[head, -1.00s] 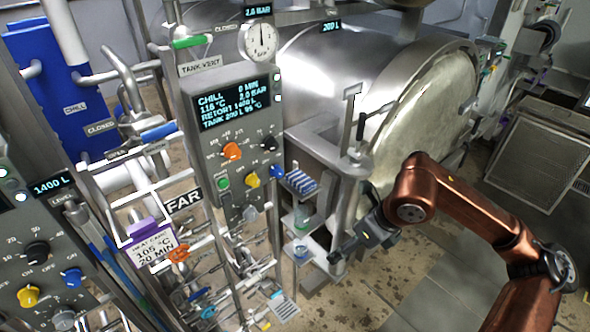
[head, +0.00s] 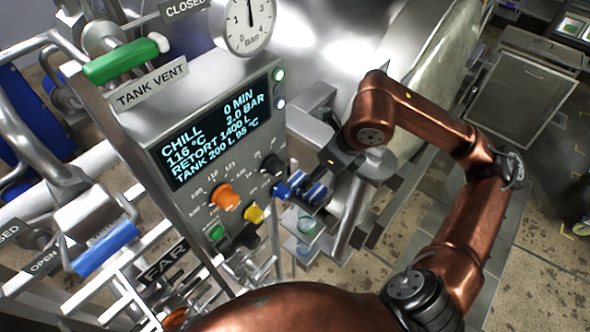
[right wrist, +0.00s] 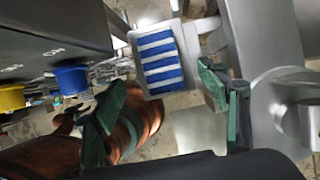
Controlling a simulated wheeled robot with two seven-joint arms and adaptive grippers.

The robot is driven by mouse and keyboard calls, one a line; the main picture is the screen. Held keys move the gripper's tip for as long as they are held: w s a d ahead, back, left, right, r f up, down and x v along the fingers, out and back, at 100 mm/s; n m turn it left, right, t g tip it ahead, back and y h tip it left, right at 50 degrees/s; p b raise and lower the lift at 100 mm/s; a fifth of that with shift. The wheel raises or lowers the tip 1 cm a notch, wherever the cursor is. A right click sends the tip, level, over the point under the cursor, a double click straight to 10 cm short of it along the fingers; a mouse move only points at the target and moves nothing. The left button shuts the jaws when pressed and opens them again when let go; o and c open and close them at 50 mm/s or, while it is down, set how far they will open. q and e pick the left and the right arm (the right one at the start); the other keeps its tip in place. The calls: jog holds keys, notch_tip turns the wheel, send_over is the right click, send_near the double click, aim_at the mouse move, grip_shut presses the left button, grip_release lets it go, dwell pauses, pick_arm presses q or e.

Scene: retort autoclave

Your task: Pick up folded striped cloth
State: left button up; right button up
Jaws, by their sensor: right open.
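The folded striped cloth (right wrist: 161,62), blue and white, lies on a small pale shelf beside the control panel. In the right wrist view it is ahead of and between the spread green fingers of my right gripper (right wrist: 161,88). The fingers look apart from the cloth, with nothing held. In the head view, the cloth (head: 316,194) is small and partly hidden by my right gripper (head: 312,178), which hangs just above it. My left gripper is not in view.
The control panel (head: 225,140) with its orange knob (head: 224,197) stands close left of the cloth; a blue knob (right wrist: 71,79) juts near the gripper. A steel vessel (head: 425,65) rises behind.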

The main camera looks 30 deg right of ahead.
aim_at(313, 189)
jog(key=shift+s+a+f, duration=0.1)
jog(key=shift+s+f, duration=0.05)
jog(key=shift+f, duration=0.3)
jog(key=shift+s+a+f, duration=0.1)
jog(key=shift+s+f, duration=0.05)
jog(key=shift+f, duration=0.3)
jog(key=x, duration=0.1)
jog(key=p+x, duration=0.1)
jog(key=shift+w+f, duration=0.2)
jog(key=shift+w, duration=0.2)
jog(key=x, duration=0.1)
jog(key=p+x, duration=0.1)
jog(key=shift+d+f, duration=0.1)
jog(key=shift+f, duration=0.45)
jog(key=shift+w, duration=0.2)
jog(key=shift+s, duration=0.15)
jog(key=c, duration=1.1)
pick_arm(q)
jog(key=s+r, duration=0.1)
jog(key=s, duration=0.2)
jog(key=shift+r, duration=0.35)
